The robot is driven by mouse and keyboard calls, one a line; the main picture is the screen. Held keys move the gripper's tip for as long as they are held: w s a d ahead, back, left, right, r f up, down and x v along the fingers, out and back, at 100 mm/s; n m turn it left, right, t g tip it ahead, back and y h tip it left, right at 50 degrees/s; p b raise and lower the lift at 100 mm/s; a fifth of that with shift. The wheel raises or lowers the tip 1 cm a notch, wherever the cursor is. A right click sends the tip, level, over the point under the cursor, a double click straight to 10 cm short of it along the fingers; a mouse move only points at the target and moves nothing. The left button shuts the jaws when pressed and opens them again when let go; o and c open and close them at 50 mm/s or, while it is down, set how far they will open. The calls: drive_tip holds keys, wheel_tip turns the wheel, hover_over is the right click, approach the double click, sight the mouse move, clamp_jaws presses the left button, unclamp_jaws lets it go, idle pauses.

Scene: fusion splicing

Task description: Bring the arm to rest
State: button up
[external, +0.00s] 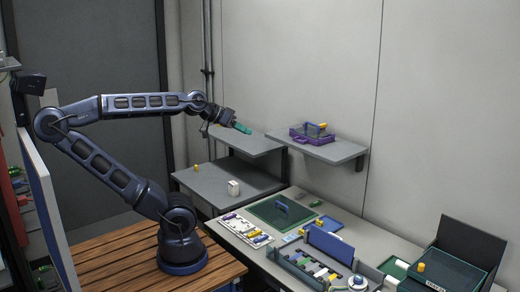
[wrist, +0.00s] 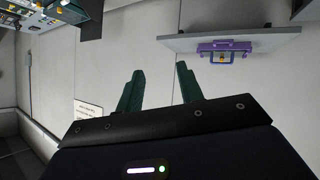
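My arm is raised and stretched out to the right above the benches in the external view, bent at its elbow. My gripper (external: 242,128) has green fingers and hangs in free air near the back wall. In the wrist view my gripper (wrist: 160,69) shows its two fingers well apart with nothing between them. It touches nothing that I can see.
A wall shelf (external: 340,151) holds a purple case (external: 311,132); the case also shows in the wrist view (wrist: 223,46). Another shelf (external: 250,144) lies below my gripper. A grey side table (external: 215,182) bears a white block (external: 233,187). The workbench (external: 235,238) is crowded with trays and tools.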

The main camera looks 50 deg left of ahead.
drive_tip(key=s+a+f+n+g+y, duration=0.2)
drive_tip(key=s+f+g+y, duration=0.3)
drive_tip(key=f, duration=0.4)
drive_tip(key=shift+s+f+y, duration=0.15)
drive_tip(key=shift+s+y, duration=0.1)
drive_tip(key=shift+y, duration=0.25)
